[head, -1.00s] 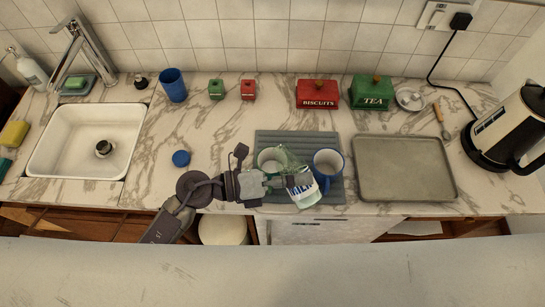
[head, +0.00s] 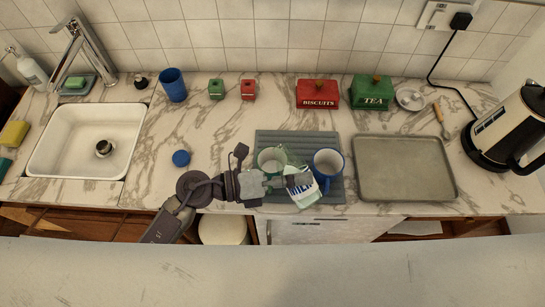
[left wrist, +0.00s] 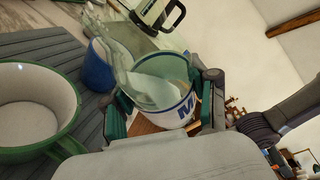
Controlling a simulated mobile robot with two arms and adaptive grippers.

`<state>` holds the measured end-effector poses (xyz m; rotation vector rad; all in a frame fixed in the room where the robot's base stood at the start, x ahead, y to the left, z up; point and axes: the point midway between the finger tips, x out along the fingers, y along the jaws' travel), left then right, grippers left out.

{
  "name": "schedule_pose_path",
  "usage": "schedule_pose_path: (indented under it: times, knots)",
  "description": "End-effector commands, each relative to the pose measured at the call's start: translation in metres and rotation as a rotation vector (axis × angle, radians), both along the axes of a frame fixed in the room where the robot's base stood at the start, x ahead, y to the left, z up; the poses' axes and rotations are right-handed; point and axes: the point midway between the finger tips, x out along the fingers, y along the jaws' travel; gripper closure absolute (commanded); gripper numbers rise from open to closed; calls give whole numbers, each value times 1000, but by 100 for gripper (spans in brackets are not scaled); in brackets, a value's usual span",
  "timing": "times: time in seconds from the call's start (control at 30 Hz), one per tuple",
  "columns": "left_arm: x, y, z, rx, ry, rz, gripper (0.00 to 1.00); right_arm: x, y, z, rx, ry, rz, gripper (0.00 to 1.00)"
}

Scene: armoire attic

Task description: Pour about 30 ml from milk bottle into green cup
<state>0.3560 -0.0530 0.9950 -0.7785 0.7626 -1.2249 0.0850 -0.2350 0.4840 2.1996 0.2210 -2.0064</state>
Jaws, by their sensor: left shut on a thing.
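The green cup (head: 268,162) stands upright on the grey ribbed mat (head: 290,137); its white inside and green rim also show at the left of the left wrist view (left wrist: 35,110). My left gripper (head: 288,183) is shut around the milk bottle (head: 304,193), a clear glass bottle with a blue-lettered white label. It holds the bottle just right of the green cup, in front of the blue mug. In the left wrist view the bottle (left wrist: 165,82) sits between the fingers (left wrist: 160,110). Its exact tilt and the milk level are hard to tell. No stream of milk shows. My right gripper is out of view.
The blue mug (head: 328,162) stands on the mat close to the bottle. A grey tray (head: 405,170) lies to the right. A blue lid-like disc (head: 181,158) lies left of my gripper. Tins and a blue tumbler (head: 173,85) stand along the back.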

Motion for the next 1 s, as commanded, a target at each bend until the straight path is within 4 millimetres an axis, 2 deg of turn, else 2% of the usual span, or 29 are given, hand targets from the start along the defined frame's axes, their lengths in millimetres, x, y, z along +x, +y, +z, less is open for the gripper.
schedule_pose_path:
  times: [0.37,0.57,0.7,0.8,1.0]
  knots:
    - [0,0,1,-1,-2,0,89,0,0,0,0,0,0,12]
    - [3,2,9,38,-63,0,89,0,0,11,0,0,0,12]
    - [9,7,-8,125,-192,-1,89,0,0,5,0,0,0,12]
    - [13,10,5,205,-318,0,89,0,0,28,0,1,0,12]
    - [8,7,6,324,-498,3,89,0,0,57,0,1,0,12]
